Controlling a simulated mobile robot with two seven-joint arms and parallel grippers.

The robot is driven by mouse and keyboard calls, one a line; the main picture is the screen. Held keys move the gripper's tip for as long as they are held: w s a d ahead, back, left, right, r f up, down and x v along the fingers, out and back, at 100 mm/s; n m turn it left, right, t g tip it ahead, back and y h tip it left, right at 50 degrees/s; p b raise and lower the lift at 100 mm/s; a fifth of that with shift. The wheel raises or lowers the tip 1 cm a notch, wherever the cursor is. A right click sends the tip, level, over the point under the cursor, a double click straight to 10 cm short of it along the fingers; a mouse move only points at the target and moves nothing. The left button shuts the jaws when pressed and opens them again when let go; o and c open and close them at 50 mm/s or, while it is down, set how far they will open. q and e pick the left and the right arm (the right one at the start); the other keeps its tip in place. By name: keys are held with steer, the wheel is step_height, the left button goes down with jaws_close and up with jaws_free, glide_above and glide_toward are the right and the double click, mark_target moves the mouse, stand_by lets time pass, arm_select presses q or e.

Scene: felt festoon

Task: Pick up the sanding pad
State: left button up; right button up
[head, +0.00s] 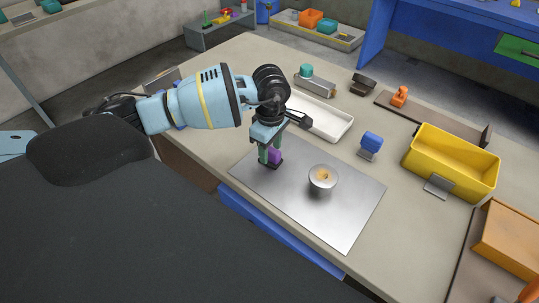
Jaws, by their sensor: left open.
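The sanding pad appears to be the small purple block (275,156) with a dark base, on the grey metal sheet (345,225) on the workbench. My left gripper (271,157) points down over it with its green fingers open. The fingers are down at the purple block and partly hide it. I cannot tell whether they touch it. My right gripper is not in view.
A round grey dish (323,188) with something orange in it stands close to the right. A white tray (339,129) lies behind my gripper. A blue block (372,139) and a yellow bin (475,184) stand further right. The front of the sheet is clear.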

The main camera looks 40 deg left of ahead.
arm_select(q)
steer(key=shift+f, duration=0.6)
steer(key=c, duration=0.9)
jaws_close()
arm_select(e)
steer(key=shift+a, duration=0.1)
arm_select(q)
steer(key=shift+r, duration=0.1)
steer(key=shift+r, duration=0.45)
steer(key=shift+s+a+r, duration=0.1)
steer(key=shift+s+r, duration=0.15)
steer(key=shift+r, duration=0.4)
steer(key=shift+s+r, duration=0.25)
steer(key=shift+r, duration=0.35)
steer(key=s+a+r+b, duration=0.1)
steer(key=s+a, duration=0.1)
steer(key=s, duration=1.2)
steer(key=shift+s+a+r, duration=0.25)
steer(key=shift+s+a, duration=0.1)
steer(key=shift+s, duration=0.05)
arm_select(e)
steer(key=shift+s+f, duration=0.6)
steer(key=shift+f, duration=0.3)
